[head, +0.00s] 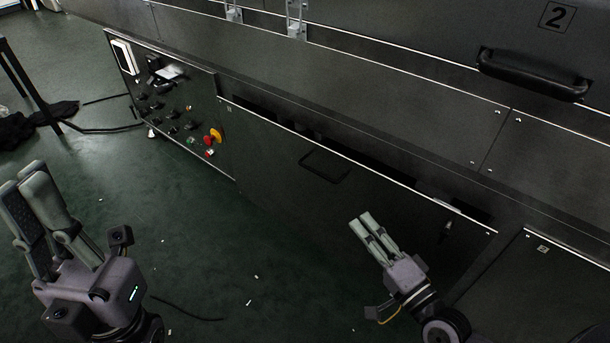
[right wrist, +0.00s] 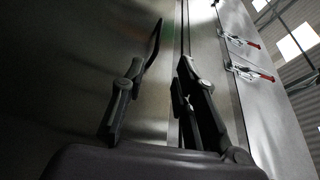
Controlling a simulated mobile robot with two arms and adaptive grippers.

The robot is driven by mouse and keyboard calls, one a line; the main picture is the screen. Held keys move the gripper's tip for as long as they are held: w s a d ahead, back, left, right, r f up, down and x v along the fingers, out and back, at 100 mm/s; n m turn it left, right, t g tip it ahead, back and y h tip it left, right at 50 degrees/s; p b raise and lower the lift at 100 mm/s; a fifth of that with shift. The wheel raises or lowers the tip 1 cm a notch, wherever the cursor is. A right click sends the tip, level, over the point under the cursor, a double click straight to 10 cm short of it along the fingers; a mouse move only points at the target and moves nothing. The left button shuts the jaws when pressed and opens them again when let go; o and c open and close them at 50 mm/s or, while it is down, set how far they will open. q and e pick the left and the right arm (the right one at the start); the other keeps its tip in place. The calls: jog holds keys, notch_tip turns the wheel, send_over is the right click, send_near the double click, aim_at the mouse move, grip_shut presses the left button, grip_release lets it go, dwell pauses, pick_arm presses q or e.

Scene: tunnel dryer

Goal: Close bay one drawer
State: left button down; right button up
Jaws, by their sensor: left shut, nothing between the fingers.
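The bay one drawer front (head: 275,150) is a wide dark panel low on the dryer, with a small label too small to read and a dark handle outline (head: 325,166). A dark gap shows behind its top edge, so it stands out from the body. My right gripper (head: 364,219) is in front of the panel's right part; I cannot tell whether it touches. In the right wrist view its two fingers (right wrist: 168,45) are apart with nothing between them. My left gripper (head: 22,178) is shut and empty at the lower left, away from the drawer.
A control panel (head: 172,105) with knobs and a red-yellow switch is left of the drawer. Another labelled front (head: 550,275) is to the right. A black handle (head: 533,75) sits below a number 2. Red-tipped clamps (right wrist: 245,72) show in the wrist view. The green floor (head: 235,240) is mostly clear.

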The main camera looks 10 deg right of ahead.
aim_at(321, 175)
jog(key=x, duration=0.5)
jog(key=b+x, duration=0.1)
jog(key=x, duration=1.1)
jog(key=shift+w+d+b, duration=0.2)
jog(key=shift+w+b, duration=0.05)
jog(key=shift+b, duration=0.05)
grip_shut()
jog(key=shift+f, duration=0.1)
